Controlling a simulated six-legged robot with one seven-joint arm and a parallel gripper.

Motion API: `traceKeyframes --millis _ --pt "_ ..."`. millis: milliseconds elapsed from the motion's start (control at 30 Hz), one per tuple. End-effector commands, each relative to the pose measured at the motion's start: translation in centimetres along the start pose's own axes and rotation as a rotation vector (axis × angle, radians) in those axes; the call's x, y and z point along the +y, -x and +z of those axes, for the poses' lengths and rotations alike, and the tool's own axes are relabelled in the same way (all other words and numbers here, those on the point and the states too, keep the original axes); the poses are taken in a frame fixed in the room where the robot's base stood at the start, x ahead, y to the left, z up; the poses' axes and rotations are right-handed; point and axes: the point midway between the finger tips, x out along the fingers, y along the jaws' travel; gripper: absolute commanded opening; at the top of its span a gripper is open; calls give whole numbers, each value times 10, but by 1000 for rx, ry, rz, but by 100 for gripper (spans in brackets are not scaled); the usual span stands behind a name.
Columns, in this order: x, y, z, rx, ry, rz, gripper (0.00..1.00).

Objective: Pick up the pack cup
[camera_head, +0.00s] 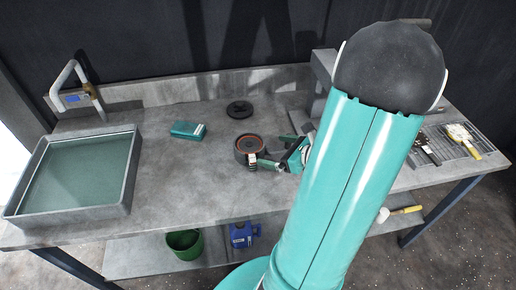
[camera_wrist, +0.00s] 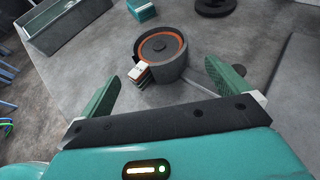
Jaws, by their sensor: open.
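The pack cup appears to be the dark round cup (camera_head: 249,147) with an orange ring inside its rim, upright near the middle of the table. In the wrist view, the cup (camera_wrist: 160,52) stands just ahead of my gripper (camera_wrist: 162,69), with a small white and orange block-like part on its near side. My gripper is open, with one green finger toward each side of the cup. No grip on the cup shows. In the head view, my gripper (camera_head: 277,153) is right of the cup, and my arm hides part of the table.
A grey sink-like basin (camera_head: 128,190) is at the left, by a bent pipe (camera_head: 68,77). A teal box (camera_head: 188,129) and black disc (camera_head: 239,109) lie behind the cup. Tools (camera_head: 461,138) lie on a rack at right. The table between basin and cup is clear.

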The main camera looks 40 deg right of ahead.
Motion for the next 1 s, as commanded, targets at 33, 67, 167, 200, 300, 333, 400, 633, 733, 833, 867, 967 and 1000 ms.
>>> traceKeyframes --millis 33,67,167,200,300,333,400,633,733,833,867,967,1000 --pt "1 -11 0 1 -1 4 100" --pt "1 -16 0 0 0 5 100" --pt "0 -29 0 1 1 3 100" --pt "1 -32 0 1 1 3 100" --pt "1 -38 0 0 2 3 100" --pt "1 -40 0 1 3 3 100" --pt "1 -49 0 1 1 4 100" --pt "1 -84 0 0 1 4 100" --pt "1 -90 0 1 2 2 100" --pt "1 -90 0 1 2 1 100" --pt "1 -90 0 1 2 1 100" --pt "1 -90 0 1 2 1 96" --pt "1 -90 0 1 2 1 88"
